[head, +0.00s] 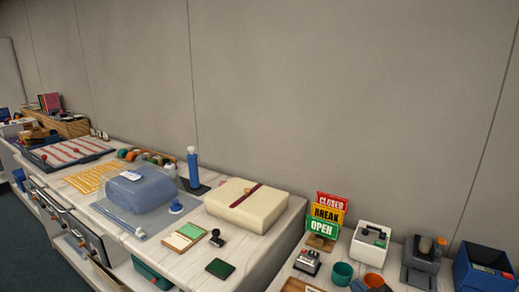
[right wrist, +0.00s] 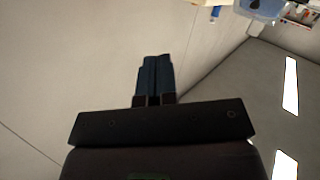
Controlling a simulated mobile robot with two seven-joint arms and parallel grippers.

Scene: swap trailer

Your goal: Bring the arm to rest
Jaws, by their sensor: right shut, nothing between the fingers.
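My right gripper (right wrist: 155,60) shows in the right wrist view, with its two dark blue fingers pressed together and nothing between them. It is in free air, in front of a plain pale wall. Its black mount (right wrist: 160,122) fills the lower middle of that view. I cannot make out either gripper in the head view, and my left gripper is in neither view.
A pale counter holds a cream box (head: 240,205) with a red band, a translucent blue bag (head: 138,188) and a blue pump bottle (head: 193,168). A right-hand counter has stacked signs (head: 325,220), a white bin (head: 370,243) and a blue bin (head: 484,268). The wall (head: 330,100) above is bare.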

